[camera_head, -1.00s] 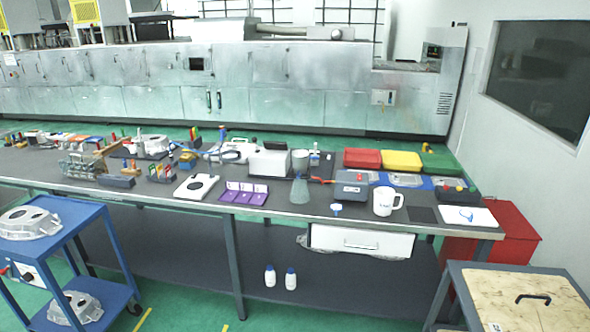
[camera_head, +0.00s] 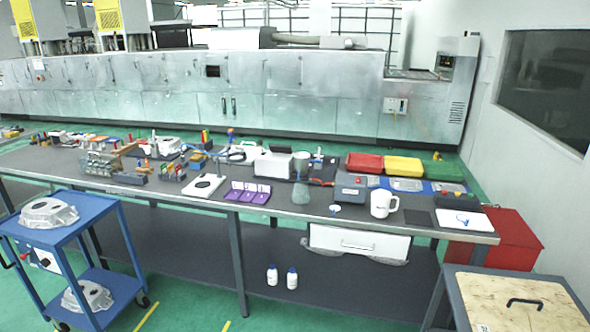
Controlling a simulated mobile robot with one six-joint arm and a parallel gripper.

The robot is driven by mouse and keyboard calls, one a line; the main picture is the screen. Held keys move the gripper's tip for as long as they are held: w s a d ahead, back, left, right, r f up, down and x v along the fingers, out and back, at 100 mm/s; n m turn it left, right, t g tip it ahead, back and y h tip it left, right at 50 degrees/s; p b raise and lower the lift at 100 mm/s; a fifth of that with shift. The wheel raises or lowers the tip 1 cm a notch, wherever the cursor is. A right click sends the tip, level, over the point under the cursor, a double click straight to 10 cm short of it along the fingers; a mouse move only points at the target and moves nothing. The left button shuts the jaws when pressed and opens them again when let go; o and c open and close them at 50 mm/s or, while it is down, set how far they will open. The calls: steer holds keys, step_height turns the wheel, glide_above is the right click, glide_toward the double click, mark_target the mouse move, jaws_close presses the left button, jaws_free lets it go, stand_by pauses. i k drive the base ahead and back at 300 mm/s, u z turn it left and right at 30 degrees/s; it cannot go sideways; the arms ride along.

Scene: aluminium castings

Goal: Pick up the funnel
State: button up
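No thing is plainly a funnel at this size. A grey translucent cone-shaped vessel (camera_head: 301,193) stands on the dark workbench (camera_head: 412,222), wide at the base and narrow above; I cannot tell if it is a flask or an upturned funnel. A small white piece with a blue lower part (camera_head: 335,208) lies to its right, near the front edge, too small to identify. My gripper is not in view.
A white mug (camera_head: 383,202) and a dark grey box (camera_head: 350,186) stand to the right. A white box (camera_head: 273,163) and purple trays (camera_head: 248,192) are to the left. A blue cart (camera_head: 105,228) stands front left, a wooden-topped table (camera_head: 540,298) front right. Green floor shows between.

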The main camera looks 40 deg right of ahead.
mark_target(301, 160)
steer(key=z, duration=0.15)
steer(key=i, duration=0.9)
steer(key=u, duration=0.05)
